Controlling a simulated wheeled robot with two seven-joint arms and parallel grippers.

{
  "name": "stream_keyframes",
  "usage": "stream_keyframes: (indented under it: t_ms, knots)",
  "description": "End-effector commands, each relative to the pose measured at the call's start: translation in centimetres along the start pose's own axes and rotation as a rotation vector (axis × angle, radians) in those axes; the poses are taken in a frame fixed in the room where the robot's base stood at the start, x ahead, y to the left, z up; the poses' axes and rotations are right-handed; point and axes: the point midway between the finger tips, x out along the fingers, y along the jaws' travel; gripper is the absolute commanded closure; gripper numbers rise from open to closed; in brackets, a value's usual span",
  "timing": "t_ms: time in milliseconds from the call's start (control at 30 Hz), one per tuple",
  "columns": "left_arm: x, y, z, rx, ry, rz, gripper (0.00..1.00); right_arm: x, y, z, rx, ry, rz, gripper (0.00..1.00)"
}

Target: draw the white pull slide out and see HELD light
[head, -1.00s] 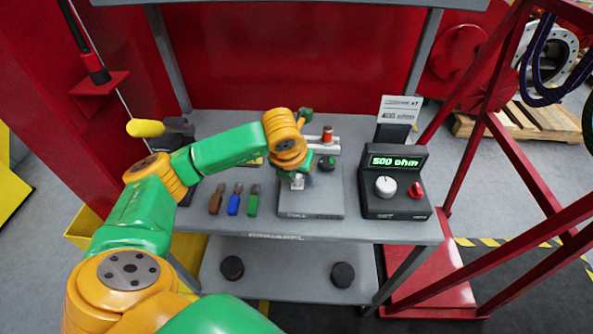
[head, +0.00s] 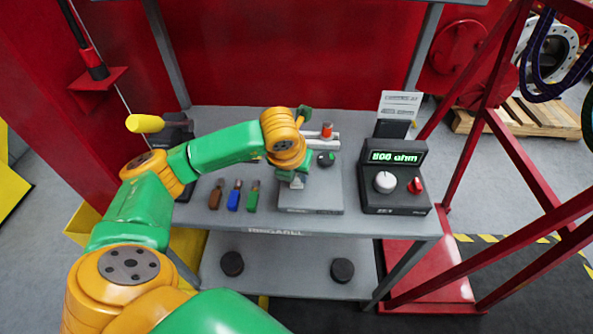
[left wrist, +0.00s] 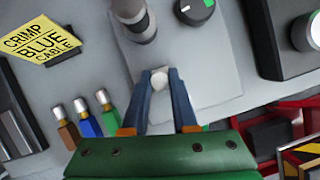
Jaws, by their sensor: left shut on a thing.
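The white pull slide (left wrist: 160,76) shows as a small pale piece between my left gripper's blue fingers (left wrist: 159,80) in the left wrist view. The gripper is shut on it. In the head view a bit of the pale slide (head: 297,183) shows below my orange wrist, over the front of the grey plate (head: 322,201). How far the slide is drawn out is hard to tell. A green-marked round knob (head: 326,159) and a red-topped grey cylinder (head: 327,132) are on the plate behind. No readable HELD light shows. My right gripper is not in view.
A black box with a lit green ohm display (head: 395,157), white knob and red knob stands right of the plate. Brown, blue (head: 235,199) and green small tools lie left. A yellow crimp card (left wrist: 40,41) is at back left. The bench front edge is close.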

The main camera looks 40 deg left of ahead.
Motion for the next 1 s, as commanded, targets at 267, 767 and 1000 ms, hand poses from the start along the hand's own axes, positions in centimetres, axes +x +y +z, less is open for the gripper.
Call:
stream_keyframes:
  t_ms: [267, 767, 1000]
  knots:
    - [-0.3, -0.2, -0.8, 0.002, 0.002, -0.001, 1.0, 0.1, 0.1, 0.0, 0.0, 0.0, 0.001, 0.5]
    - [-0.6, -0.6, -1.9, 0.002, 0.004, -0.001, 1.0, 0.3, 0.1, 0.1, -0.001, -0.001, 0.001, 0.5]
    - [0.0, -0.2, -0.7, 0.0, 0.004, -0.001, 1.0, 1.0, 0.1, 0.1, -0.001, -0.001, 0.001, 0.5]
